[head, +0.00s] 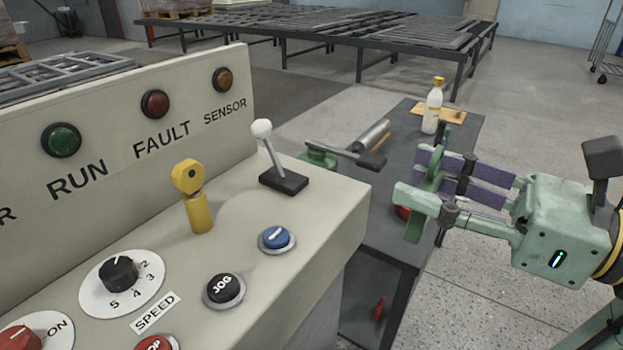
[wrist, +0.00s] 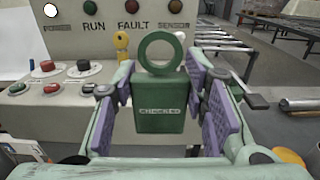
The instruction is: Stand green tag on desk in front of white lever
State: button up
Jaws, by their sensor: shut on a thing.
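The green tag (wrist: 160,104) has a ring on top, a flat block body and a small white label. My gripper (head: 436,190) is shut on the tag between its purple pads and holds it upright in the air, ring up. In the head view the tag (head: 416,228) is seen nearly edge-on and partly hidden by the fingers. The white lever (head: 263,130) has a round white knob and a black base on the cream desk (head: 335,190), left of my gripper. In the wrist view the lever is mostly hidden behind the tag and finger.
A yellow key-like handle (head: 194,200), a blue button (head: 277,238) and a black JOG button (head: 223,288) stand on the desk near the lever. A dark side table (head: 400,230) holds a bottle (head: 433,108) and tools. Bare desk lies between lever and blue button.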

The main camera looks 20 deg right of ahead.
jog(key=w+a+p, duration=0.1)
jog(key=w, duration=0.3)
jog(key=w+a+f+p, duration=0.1)
jog(key=w+a, duration=0.1)
jog(key=w, duration=0.3)
jog(key=w+a+p, duration=0.1)
jog(key=w+a, duration=0.1)
jog(key=w, duration=0.3)
jog(key=shift+w+f, duration=0.2)
jog(key=shift+f, duration=0.05)
notch_tip(320, 180, down, 3)
jog(key=shift+f+p, duration=0.15)
jog(key=shift+p, duration=0.15)
jog(key=shift+f, duration=0.2)
jog(key=shift+f+b, duration=0.1)
jog(key=shift+b, duration=0.2)
jog(key=o, duration=0.9)
jog(key=shift+o, duration=0.2)
